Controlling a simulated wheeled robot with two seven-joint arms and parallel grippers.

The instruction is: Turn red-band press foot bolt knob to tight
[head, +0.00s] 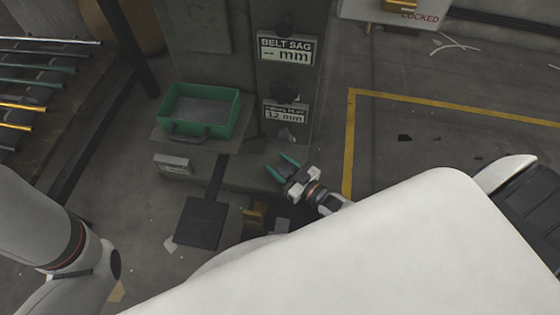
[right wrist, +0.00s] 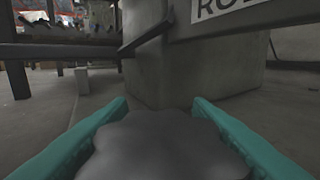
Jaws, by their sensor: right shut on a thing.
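My right gripper (head: 276,161) is low at the foot of a grey press (head: 208,68), with its two teal fingers pointing up and left. In the right wrist view a dark grey lobed knob (right wrist: 165,148) fills the space between the teal fingers, and the gripper is shut on it. In the head view the held knob is hard to make out. No red band shows on the press in these frames. The knob's tight or loose marking is not visible. Part of my left arm shows at the lower left; its gripper is out of view.
A green tray (head: 236,116) stands on a ledge left of the gripper. Plates reading BELT SAG (head: 288,48) and 12 mm (head: 285,113) are on the press. A black pedal (head: 200,222) lies in front. A rack of rods (head: 30,85) stands left. Floor right is mostly open.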

